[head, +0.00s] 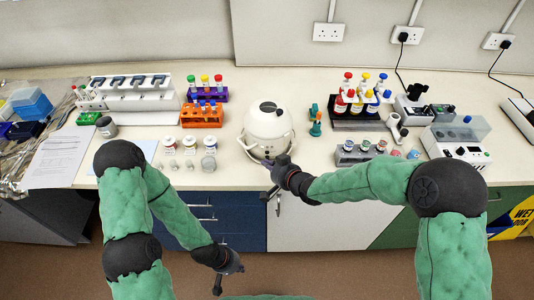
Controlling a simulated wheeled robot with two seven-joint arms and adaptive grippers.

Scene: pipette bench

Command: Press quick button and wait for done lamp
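A white round centrifuge (268,122) with a dark window in its lid stands at the middle of the bench. Its lid looks closed. My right gripper (270,163) is at the lower front of the centrifuge, close to or touching it; I cannot tell which. It covers part of the front, and no quick button or done lamp can be made out there. My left gripper (218,284) hangs low in front of the cabinets, away from the bench top, with nothing visible in it. Both grippers are too small in the view to tell whether their fingers are open.
Left of the centrifuge are an orange tube rack (202,117), a purple tube rack (208,96) and several small bottles. Right are a small green item (316,124), a dark rack (358,122) of colored-cap tubes and a grey vial block (362,156). The bench front edge lies below the centrifuge.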

